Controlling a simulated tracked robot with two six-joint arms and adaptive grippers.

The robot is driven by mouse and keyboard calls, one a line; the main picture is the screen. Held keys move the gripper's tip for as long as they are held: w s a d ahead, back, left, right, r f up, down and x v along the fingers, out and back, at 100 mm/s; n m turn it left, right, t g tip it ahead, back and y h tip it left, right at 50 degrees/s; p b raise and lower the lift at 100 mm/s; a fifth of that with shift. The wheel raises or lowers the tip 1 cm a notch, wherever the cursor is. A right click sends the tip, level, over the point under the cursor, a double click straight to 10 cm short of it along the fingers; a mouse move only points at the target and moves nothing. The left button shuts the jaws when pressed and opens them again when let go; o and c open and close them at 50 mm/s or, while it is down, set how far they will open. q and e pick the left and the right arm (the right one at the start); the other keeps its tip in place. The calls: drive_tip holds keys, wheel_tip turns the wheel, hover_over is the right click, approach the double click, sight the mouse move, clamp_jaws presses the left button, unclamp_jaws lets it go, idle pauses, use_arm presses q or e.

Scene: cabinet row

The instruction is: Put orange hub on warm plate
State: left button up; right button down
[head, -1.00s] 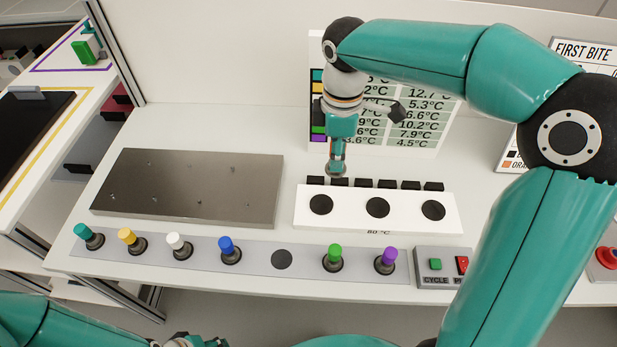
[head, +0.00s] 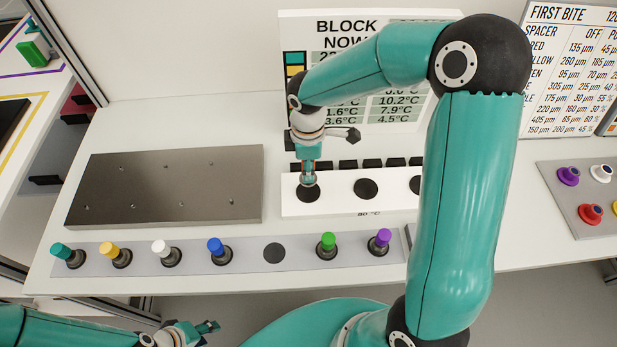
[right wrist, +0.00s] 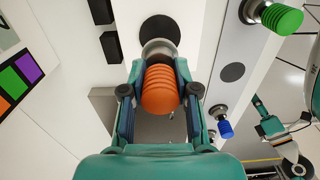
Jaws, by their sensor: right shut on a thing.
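My right gripper (head: 308,182) is shut on the orange hub, a ribbed orange piece (right wrist: 159,92) with a metallic end in the right wrist view. It holds the hub over the leftmost black circle (head: 308,193) of a white plate (head: 337,197) marked 80 °C. In the right wrist view the metallic end is at the edge of a black circle (right wrist: 160,29); I cannot tell whether it touches. The fingers mostly hide the hub in the head view. My left gripper (head: 207,328) is empty and looks open, low at the front, away from the plate.
A grey strip (head: 140,262) in front holds several coloured pegs and one bare black circle (head: 274,253). A dark metal slab (head: 165,186) lies left of the white plate. Black blocks (head: 348,164) line the plate's back edge. A sign (head: 345,28) stands behind.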

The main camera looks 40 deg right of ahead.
drive_tip(key=shift+f, duration=2.75)
drive_tip(key=c, duration=0.9)
unclamp_jaws()
drive_tip(key=shift+f, duration=0.1)
drive_tip(key=shift+o, duration=0.2)
drive_tip(key=shift+s, duration=0.1)
drive_tip(key=shift+r, duration=0.2)
wheel_tip(320, 180, up, 12)
drive_tip(key=shift+f, duration=0.1)
